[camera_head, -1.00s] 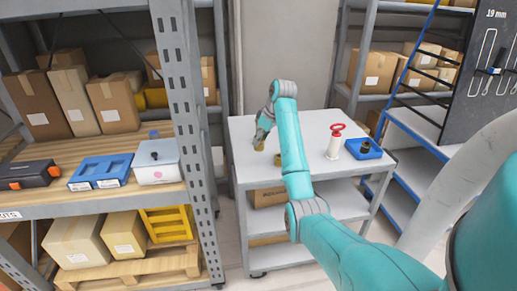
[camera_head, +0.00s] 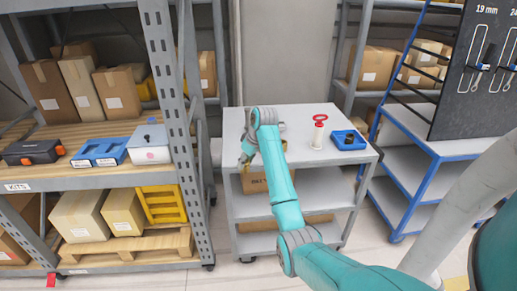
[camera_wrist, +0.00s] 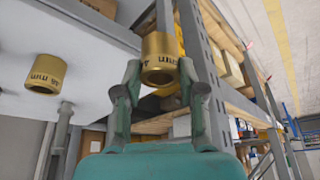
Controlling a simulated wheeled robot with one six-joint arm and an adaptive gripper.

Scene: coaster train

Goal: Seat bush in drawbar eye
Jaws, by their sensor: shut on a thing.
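My gripper (camera_wrist: 157,100) is shut on a brass bush (camera_wrist: 160,52) with dark lettering on its side; the end of its bore faces the wrist camera. In the head view my gripper (camera_head: 245,157) is small, at the front left part of the grey cart top, with my arm partly covering the area. A second brass bush (camera_wrist: 45,73), also lettered, is apart from the gripper at the left of the wrist view. I cannot make out a drawbar eye in either view.
The grey cart (camera_head: 300,172) carries a white cylinder with a red ring top (camera_head: 318,132) and a blue tray (camera_head: 348,140) holding a dark part. A shelf rack at left holds a white-lidded box (camera_head: 149,144) and blue case (camera_head: 100,152). A blue-framed rack (camera_head: 420,160) stands right.

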